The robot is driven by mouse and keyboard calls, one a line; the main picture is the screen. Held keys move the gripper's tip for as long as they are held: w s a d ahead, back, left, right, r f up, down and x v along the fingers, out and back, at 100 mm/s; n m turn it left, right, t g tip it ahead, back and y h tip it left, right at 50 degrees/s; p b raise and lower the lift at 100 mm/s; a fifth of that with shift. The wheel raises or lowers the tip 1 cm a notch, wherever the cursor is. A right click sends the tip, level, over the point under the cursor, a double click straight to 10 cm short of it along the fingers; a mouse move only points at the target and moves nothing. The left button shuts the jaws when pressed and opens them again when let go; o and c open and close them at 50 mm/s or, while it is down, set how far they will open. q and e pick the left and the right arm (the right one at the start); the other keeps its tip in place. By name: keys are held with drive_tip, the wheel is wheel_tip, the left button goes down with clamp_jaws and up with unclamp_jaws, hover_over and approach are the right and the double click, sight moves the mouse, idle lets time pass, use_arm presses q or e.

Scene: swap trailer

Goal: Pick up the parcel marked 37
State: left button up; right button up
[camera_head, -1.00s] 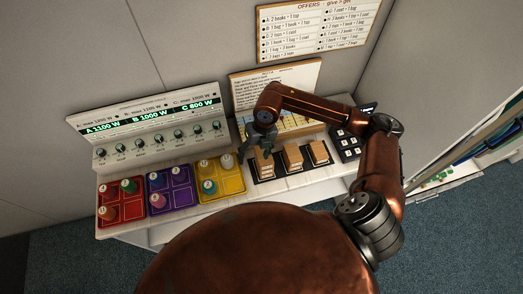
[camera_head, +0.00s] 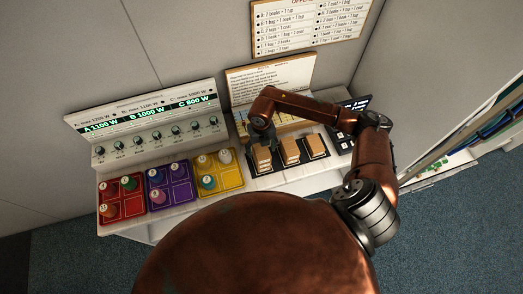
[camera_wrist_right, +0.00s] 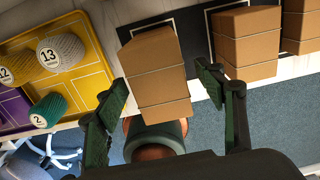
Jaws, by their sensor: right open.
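Three brown box-shaped parcels stand in a row on dark mats: left (camera_head: 264,160), middle (camera_head: 290,151) and right (camera_head: 315,146). I can read no number on any, so I cannot tell which is 37. My right gripper (camera_head: 262,139) is at the left parcel. In the right wrist view the gripper (camera_wrist_right: 158,90) is open, its two green-padded fingers on either side of the left parcel (camera_wrist_right: 155,75), with visible gaps. The middle parcel (camera_wrist_right: 246,45) is just right of the right finger. My left gripper is not in view.
Left of the parcels are a yellow tray (camera_head: 229,183), a purple tray (camera_head: 182,193) and a red tray (camera_head: 133,209) with numbered spools. A knob panel (camera_head: 150,140) and sign boards stand behind. A dark keypad (camera_head: 346,140) is at the right.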

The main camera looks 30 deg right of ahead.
drive_tip(key=shift+c, duration=0.5)
drive_tip(key=c, duration=1.2)
drive_tip(key=shift+r, duration=0.1)
drive_tip(key=shift+c, duration=0.2)
